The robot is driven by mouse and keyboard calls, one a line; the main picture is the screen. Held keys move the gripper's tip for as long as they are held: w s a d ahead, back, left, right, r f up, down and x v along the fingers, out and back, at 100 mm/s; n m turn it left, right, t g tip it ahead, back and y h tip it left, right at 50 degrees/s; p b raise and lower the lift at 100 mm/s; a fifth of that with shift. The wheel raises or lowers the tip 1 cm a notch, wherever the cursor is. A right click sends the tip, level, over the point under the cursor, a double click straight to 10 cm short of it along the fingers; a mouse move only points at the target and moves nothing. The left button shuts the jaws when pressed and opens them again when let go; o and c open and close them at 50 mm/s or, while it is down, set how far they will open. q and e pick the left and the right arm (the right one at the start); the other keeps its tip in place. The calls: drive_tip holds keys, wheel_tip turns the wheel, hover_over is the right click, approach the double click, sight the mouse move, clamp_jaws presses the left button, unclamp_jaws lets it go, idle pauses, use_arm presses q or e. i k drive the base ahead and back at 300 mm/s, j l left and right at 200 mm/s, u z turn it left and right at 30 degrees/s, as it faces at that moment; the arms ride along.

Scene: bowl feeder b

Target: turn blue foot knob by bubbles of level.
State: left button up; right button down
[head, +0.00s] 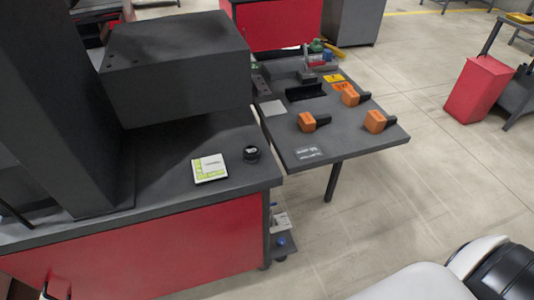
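A small blue knob (281,242) shows low down beside the right end of the red-fronted bench, above a dark foot or base plate. A flat white square piece with yellow-green marks (210,168) lies on the dark bench top; it may be the level, but its bubbles cannot be made out. A short black round piece (251,154) stands to its right. Neither of my grippers can be made out in the head view.
The dark bench top (150,215) carries a large dark box (180,75). A dark side table (350,135) behind it holds several orange-and-black pieces (307,122). A red bin (478,90) stands at right. The floor (400,200) between is clear.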

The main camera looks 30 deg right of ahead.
sight(281, 241)
drive_tip(key=z, duration=0.85)
